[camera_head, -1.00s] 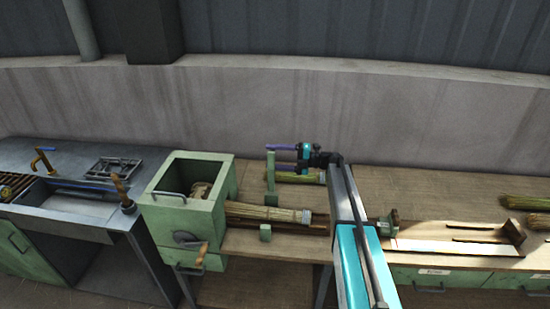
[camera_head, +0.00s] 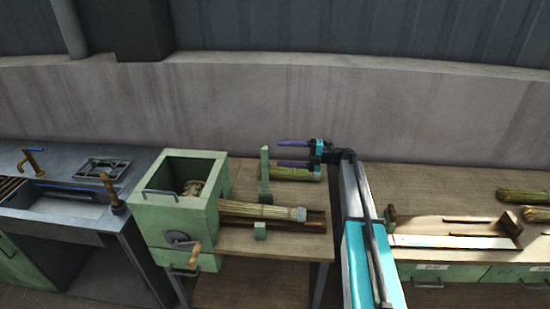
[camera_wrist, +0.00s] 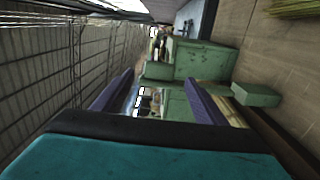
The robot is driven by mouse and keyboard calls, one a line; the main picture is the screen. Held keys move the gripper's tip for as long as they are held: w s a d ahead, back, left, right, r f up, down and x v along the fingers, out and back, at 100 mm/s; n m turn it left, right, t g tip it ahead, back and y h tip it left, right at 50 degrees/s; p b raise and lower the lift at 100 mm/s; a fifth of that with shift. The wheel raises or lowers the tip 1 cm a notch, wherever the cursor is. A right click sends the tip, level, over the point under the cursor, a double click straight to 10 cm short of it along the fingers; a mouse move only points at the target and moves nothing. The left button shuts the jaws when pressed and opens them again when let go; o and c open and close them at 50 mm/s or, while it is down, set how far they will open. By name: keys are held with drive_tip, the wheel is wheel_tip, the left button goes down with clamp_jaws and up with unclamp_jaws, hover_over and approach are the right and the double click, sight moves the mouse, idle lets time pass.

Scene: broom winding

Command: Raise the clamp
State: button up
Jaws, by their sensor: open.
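A green upright bar (camera_head: 265,178), which looks like the clamp, stands on the bench behind the broom bundle (camera_head: 262,211) that comes out of the green winding machine. A low green block (camera_head: 259,231) is in front of the bundle; it also shows in the wrist view (camera_wrist: 255,95). My gripper (camera_head: 279,152) has its two purple fingers open and pointing left. It is to the right of the bar's top, apart from it, and holds nothing. In the wrist view, green parts show beyond and between the open fingers (camera_wrist: 160,78); I cannot tell which is the bar.
The green machine (camera_head: 180,190) has an open top and a wooden-handled crank (camera_head: 194,254). A second straw bundle (camera_head: 296,173) lies behind, below my gripper. A metal sink bench (camera_head: 70,215) is at left. The wall (camera_head: 400,120) is behind the bench.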

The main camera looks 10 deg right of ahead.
drive_tip(key=b+v, duration=0.1)
drive_tip(key=v, duration=0.5)
drive_tip(key=shift+c, duration=0.2)
